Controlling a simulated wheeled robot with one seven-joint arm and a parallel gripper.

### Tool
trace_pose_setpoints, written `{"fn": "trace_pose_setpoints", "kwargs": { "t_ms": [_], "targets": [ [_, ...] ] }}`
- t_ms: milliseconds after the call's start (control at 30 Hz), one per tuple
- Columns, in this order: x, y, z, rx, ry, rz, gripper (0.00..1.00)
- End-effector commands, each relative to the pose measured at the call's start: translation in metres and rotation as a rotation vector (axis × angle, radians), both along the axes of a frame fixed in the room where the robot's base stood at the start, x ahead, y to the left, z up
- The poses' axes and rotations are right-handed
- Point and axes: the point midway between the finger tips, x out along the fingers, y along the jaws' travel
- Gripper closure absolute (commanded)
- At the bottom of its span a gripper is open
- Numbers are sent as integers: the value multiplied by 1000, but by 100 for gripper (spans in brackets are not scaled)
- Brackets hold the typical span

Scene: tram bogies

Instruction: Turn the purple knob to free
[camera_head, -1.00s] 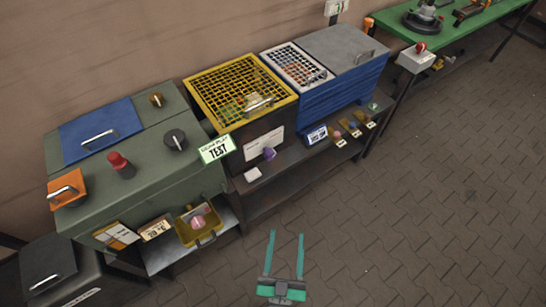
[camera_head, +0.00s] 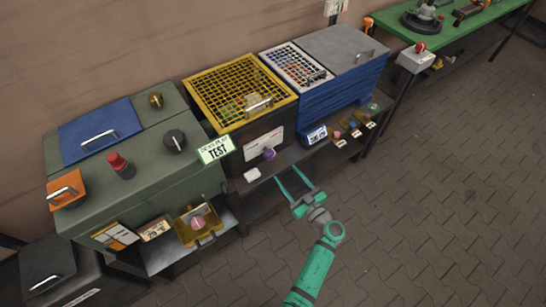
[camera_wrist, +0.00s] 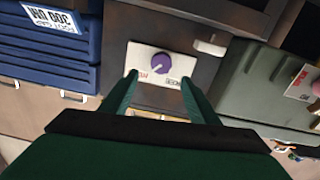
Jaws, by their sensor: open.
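The purple knob (camera_head: 269,154) sits on a white label plate (camera_head: 262,144) on the front of the dark cabinet under the yellow grid lid. In the wrist view the purple knob (camera_wrist: 158,64) shows a pale pointer line, and its white plate (camera_wrist: 143,60) carries lettering at both ends, too small to read surely. My gripper (camera_head: 294,178) is open and empty, in front of the cabinet, a little below and right of the knob. In the wrist view my gripper's fingers (camera_wrist: 158,80) lie either side of the knob in the picture, apart from it.
A yellow grid lid (camera_head: 240,92) tops the cabinet. A white block (camera_head: 252,174) lies on the shelf below the knob. A TEST sign (camera_head: 216,149) stands to the left. A blue cabinet (camera_head: 345,92) and several small tagged items are to the right. The paved floor (camera_head: 430,210) is clear.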

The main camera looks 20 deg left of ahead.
Motion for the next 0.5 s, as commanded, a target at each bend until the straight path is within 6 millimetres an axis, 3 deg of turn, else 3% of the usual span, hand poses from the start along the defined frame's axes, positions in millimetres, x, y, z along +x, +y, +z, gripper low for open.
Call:
{"fn": "trace_pose_setpoints", "kwargs": {
  "t_ms": [267, 500],
  "targets": [
    [16, 18, -1, -6, 11, 15, 45],
    [43, 49, -1, -6, 11, 11, 45]
  ]
}}
